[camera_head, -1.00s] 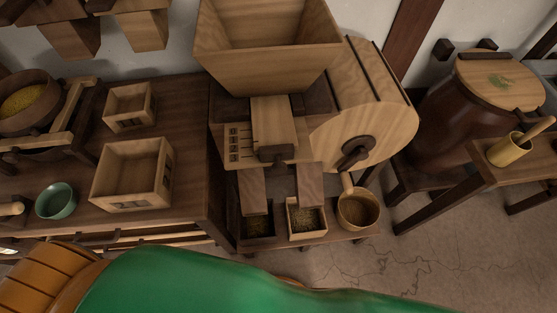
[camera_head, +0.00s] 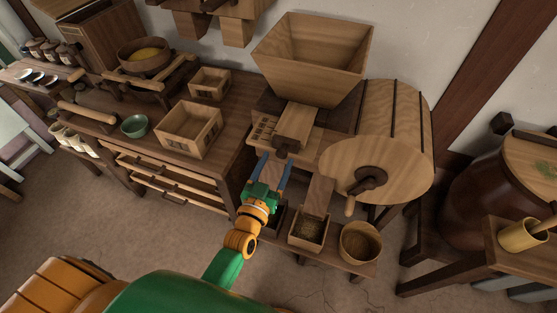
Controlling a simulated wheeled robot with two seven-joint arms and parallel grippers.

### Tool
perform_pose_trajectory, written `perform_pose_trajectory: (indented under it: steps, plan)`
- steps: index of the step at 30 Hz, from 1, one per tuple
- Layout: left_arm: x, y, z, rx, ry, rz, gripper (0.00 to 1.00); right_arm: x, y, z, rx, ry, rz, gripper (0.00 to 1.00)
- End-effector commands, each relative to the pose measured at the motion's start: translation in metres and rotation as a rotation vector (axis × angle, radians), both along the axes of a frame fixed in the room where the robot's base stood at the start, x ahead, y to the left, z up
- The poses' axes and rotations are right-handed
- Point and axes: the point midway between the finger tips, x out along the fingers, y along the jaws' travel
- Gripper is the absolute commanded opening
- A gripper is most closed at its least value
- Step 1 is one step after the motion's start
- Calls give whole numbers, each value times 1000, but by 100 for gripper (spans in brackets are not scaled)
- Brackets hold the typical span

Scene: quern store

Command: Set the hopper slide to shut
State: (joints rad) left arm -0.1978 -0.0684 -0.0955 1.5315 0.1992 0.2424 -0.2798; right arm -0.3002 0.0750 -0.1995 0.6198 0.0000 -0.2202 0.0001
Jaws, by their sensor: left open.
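The hopper (camera_head: 314,62) is a wide wooden funnel above the mill at the top centre. The hopper slide (camera_head: 296,124) is a pale wooden board sticking out below it, with a dark knob (camera_head: 282,151) at its front end. A marked plate (camera_head: 262,131) lies along the slide's left side; its marks are too small to read. My left gripper (camera_head: 274,172) is open and empty, with its two blue fingers pointing up toward the knob from just below. I cannot tell whether the fingers touch the knob. My right gripper is not in view.
A round wooden drum (camera_head: 377,152) with a crank handle (camera_head: 358,191) stands right of the slide. Chutes lead to a grain box (camera_head: 308,232) below, beside a wooden pot (camera_head: 360,243). A bench with an empty wooden box (camera_head: 190,130) and a green bowl (camera_head: 135,126) is left.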

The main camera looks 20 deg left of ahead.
Motion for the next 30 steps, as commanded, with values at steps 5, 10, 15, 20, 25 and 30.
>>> perform_pose_trajectory:
  steps: [5, 10, 15, 20, 25, 30]
  plan:
    - [21, -1, -1, -1, 1, -1, 69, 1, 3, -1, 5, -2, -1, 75]
    - [23, -1, -1, -1, 2, -1, 69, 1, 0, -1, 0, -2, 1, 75]
    - [23, -1, -1, 0, 3, -1, 42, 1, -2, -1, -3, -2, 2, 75]
    - [23, -1, -1, 0, 3, -1, 0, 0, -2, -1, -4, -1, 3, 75]
    - [23, -1, -1, 0, 4, -1, 0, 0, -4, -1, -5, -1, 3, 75]
    - [23, -1, -2, 0, 4, -1, 0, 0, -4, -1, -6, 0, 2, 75]
